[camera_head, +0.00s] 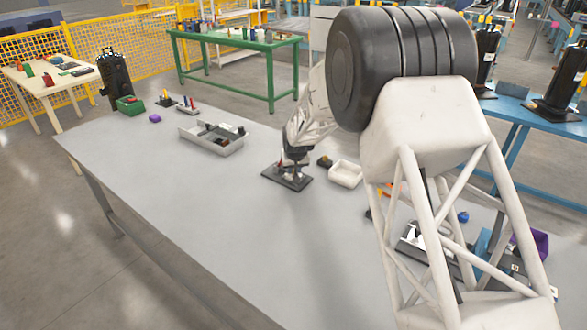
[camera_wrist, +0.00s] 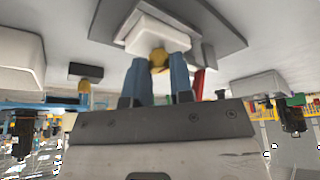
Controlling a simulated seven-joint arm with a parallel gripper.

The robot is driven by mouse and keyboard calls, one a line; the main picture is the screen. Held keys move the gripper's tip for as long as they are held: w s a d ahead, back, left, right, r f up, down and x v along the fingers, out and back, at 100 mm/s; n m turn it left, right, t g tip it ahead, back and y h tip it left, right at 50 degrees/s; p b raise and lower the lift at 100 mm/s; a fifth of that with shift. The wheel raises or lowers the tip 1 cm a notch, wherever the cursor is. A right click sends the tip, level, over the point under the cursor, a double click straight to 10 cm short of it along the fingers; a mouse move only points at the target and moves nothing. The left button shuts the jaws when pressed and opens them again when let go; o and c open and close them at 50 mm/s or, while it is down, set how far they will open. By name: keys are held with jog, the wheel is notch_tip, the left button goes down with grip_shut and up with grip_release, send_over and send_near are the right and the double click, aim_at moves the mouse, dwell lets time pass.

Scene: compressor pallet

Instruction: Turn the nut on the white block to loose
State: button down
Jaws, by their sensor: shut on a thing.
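The white block (camera_wrist: 165,36) sits on a dark grey plate (camera_wrist: 226,42) in the wrist view. A brass-yellow nut (camera_wrist: 158,58) is at the block's near face. My gripper (camera_wrist: 160,64) has its two blue fingers on either side of the nut, shut on it. In the head view my gripper (camera_head: 296,160) is over the dark plate (camera_head: 289,183) on the grey table, and my arm comes down from the upper right. There the nut and white block are too small and covered to make out clearly. I cannot tell the nut's turn angle.
A red part (camera_wrist: 199,82) stands close beside the right finger in the wrist view. A white bin (camera_head: 346,175) and a small dark block (camera_head: 324,161) are right of the plate. A grey tray (camera_head: 207,143) lies behind left. The table's left front is clear.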

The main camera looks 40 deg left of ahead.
dwell(0.4)
jog(key=c, duration=1)
grip_release()
jog(key=shift+r, duration=0.1)
jog(key=shift+v, duration=3.8)
